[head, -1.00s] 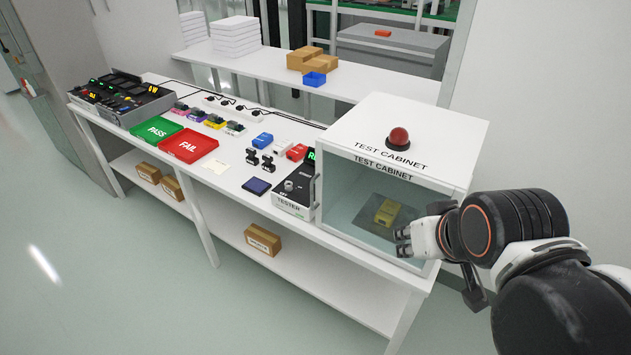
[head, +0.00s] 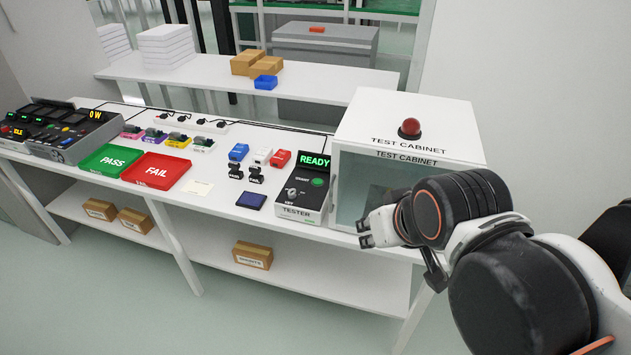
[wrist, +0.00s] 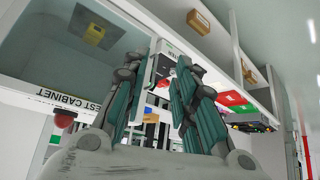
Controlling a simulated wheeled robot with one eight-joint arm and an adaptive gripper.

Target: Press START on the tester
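The tester (head: 300,208) is a dark sloped box with a light front, just left of the test cabinet on the white bench. Its display (head: 315,161) reads READY in green. The green START button (head: 317,182) is below the display, with a knob (head: 292,193) lower left of it. My gripper (head: 364,233) is in front of the cabinet, to the right of the tester and apart from it. In the wrist view my gripper (wrist: 168,58) has its two fingers apart with nothing held between them. The fingers partly hide the tester there.
The test cabinet (head: 455,130) has a red dome button (head: 410,128) on top. A yellow unit (wrist: 94,34) lies inside. A dark blue pad (head: 251,200), the red FAIL tray (head: 138,181) and green PASS tray (head: 90,170) are left of the tester.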

